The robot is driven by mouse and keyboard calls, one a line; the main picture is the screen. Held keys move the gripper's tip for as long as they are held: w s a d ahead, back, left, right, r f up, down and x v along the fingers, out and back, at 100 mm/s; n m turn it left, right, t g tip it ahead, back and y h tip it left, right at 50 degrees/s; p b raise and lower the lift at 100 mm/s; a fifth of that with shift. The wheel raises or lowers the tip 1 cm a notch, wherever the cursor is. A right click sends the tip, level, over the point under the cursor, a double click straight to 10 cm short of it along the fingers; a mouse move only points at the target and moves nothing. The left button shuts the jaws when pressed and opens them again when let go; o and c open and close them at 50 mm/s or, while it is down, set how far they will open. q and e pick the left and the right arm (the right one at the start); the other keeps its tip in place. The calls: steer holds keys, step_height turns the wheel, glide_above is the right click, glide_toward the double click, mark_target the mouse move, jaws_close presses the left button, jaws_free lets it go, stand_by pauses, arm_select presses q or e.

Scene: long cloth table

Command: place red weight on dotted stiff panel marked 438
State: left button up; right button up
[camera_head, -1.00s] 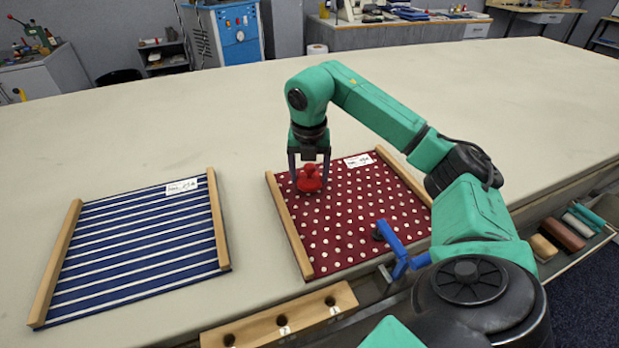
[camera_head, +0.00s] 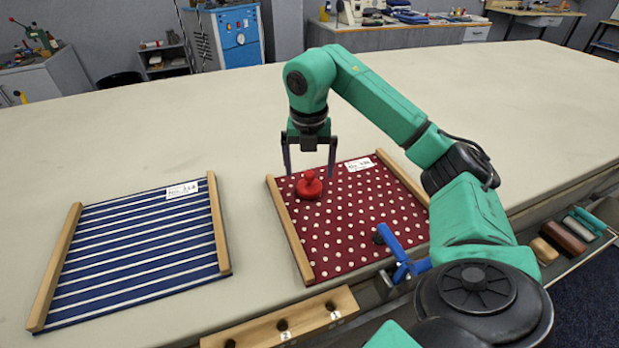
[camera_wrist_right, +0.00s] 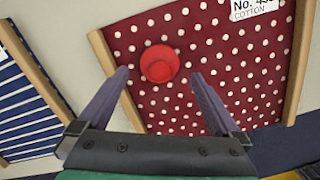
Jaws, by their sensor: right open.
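The red weight (camera_head: 309,186) stands upright on the dark red panel with white dots (camera_head: 345,235), near its far left corner. In the right wrist view the weight (camera_wrist_right: 160,63) lies beyond and between the fingertips, touching neither. My right gripper (camera_head: 309,174) is open and empty just above and around the weight's knob; it also shows in the right wrist view (camera_wrist_right: 160,78). The dotted panel has wooden bars on two sides and a white label (camera_head: 360,164), whose number is too small to read in full. My left gripper is not in view.
A blue and white striped panel (camera_head: 140,245) with wooden bars lies to the left. A wooden block with holes (camera_head: 285,325) and a blue clamp (camera_head: 400,252) are at the front edge. A tray of rolls (camera_head: 565,238) is at right.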

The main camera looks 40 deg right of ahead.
mark_target(309, 180)
step_height(309, 180, up, 7)
steer(key=p, duration=0.3)
steer(key=shift+s+a+r, duration=0.2)
steer(key=shift+s+a, duration=0.15)
